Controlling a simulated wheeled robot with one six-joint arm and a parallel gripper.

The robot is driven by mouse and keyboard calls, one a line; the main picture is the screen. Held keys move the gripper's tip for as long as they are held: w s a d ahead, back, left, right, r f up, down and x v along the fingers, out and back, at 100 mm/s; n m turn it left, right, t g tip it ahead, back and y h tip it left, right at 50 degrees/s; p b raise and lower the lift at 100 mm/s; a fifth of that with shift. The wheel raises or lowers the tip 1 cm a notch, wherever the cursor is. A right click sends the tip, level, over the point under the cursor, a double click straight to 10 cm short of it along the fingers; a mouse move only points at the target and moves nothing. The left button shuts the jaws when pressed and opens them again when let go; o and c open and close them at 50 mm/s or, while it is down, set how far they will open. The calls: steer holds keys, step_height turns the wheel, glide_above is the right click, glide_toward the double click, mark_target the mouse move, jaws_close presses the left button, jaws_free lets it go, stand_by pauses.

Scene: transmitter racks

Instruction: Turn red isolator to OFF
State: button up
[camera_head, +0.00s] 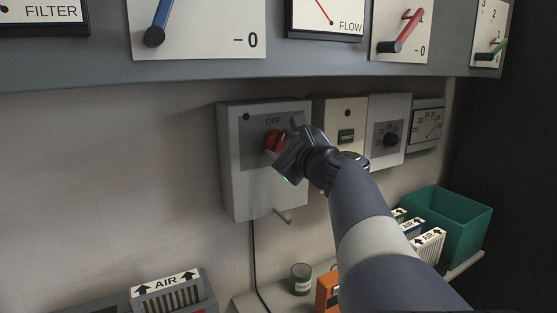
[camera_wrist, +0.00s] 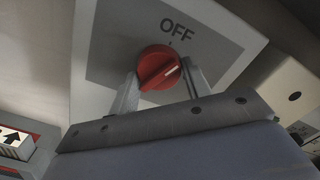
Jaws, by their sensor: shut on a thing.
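The red isolator (camera_head: 272,141) is a round red knob on a grey wall box (camera_head: 236,185). In the wrist view the red knob (camera_wrist: 157,68) sits under the word OFF and a short tick mark. A pale line on the knob points up and to the right, not straight at the tick. My gripper (camera_head: 280,149) is at the knob, with one finger on each side of it in the wrist view (camera_wrist: 160,88). The fingers are shut on the knob.
A shelf below holds a green bin (camera_head: 455,215) and a cup (camera_head: 301,279).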

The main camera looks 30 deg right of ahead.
steer(key=n+b, duration=0.4)
steer(key=shift+n, duration=0.4)
stand_by(0.4)
steer(key=o, duration=1)
steer(key=s+b, duration=0.1)
steer(key=s, duration=1)
steer(key=shift+d+b, duration=0.2)
steer(key=shift+b, duration=0.2)
steer(key=shift+w, duration=0.15)
steer(key=w+p, duration=0.1)
steer(key=w, duration=0.9)
steer(key=shift+w+a+p, duration=0.15)
steer(key=shift+w+p, duration=0.15)
steer(key=shift+w, duration=0.05)
